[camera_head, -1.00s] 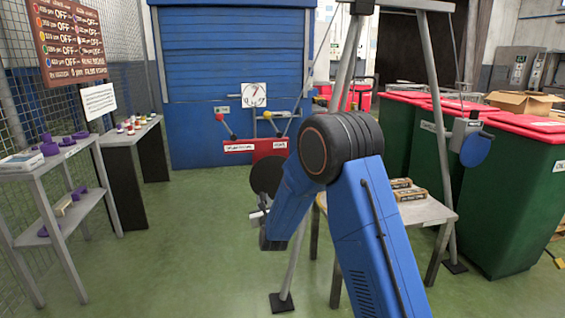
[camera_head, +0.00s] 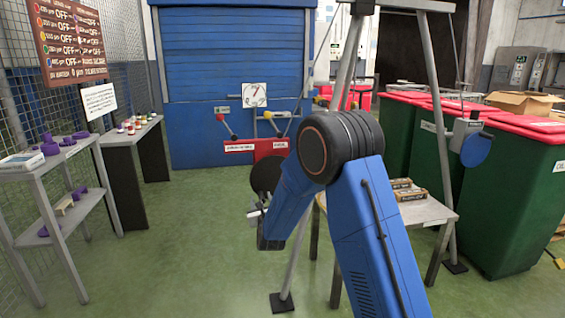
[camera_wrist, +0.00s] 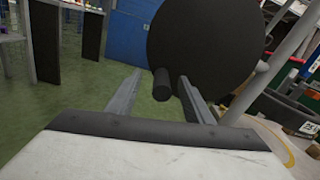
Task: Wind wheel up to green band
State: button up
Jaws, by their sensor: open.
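The wheel is a dark round disc (camera_wrist: 205,45) filling the upper middle of the wrist view; it also shows as a black disc (camera_head: 265,172) beside my arm in the head view. A dark cylindrical handle (camera_wrist: 161,86) sticks out from its lower left edge. My gripper (camera_wrist: 161,77) is open, with one finger on each side of the handle; contact cannot be told. In the head view my gripper (camera_head: 256,211) is just below the disc. A white dial (camera_head: 254,95) stands behind, before the blue shutter. Its needle and green band are too small to read.
A red-knobbed lever (camera_head: 220,118) and a yellow-knobbed lever (camera_head: 268,115) stand above a red labelled panel (camera_head: 240,147). A grey frame leg (camera_head: 291,265) and a small table (camera_head: 425,212) are close to my arm. Shelves (camera_head: 60,160) line the left; the green floor between is clear.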

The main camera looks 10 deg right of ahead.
jog(key=s, duration=0.7)
jog(key=shift+s, duration=0.35)
jog(key=shift+d, duration=0.1)
dwell(0.5)
jog(key=shift+w+f+n, duration=0.1)
jog(key=shift+w+n, duration=1.25)
jog(key=shift+n, duration=2.9)
jog(key=shift+w+r+n, duration=0.1)
jog(key=shift+w+n, duration=1.2)
jog(key=shift+n, duration=2.9)
jog(key=shift+w+f+n, duration=0.1)
jog(key=shift+w+n, duration=1.25)
jog(key=shift+n, duration=2.9)
